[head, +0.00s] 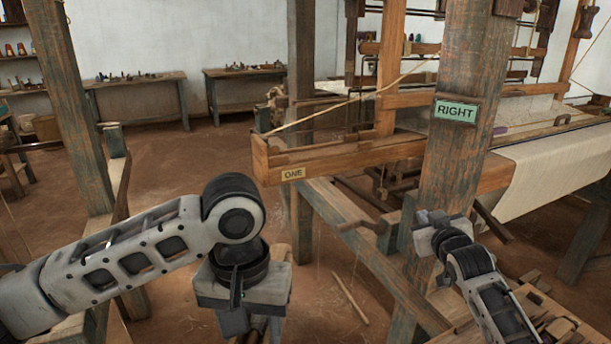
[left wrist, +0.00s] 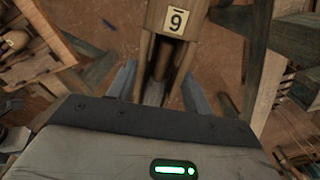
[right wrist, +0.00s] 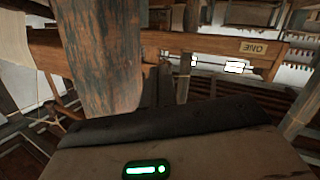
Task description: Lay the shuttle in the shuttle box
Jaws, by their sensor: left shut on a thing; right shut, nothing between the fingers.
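The shuttle (left wrist: 175,22) is a wooden piece with a hollow middle and a pale tag reading 9. In the left wrist view it lies between the two grey fingers of my left gripper (left wrist: 160,88), which is shut on it. My right gripper (head: 432,220) is shut and empty by the right post.
A thick wooden post (head: 455,130) with a green RIGHT sign stands beside the shuttle box. Another post (head: 65,90) stands at the left. Pale cloth (head: 555,170) is stretched on the loom at the right. Benches with small items line the back wall. A slanting beam crosses below the box.

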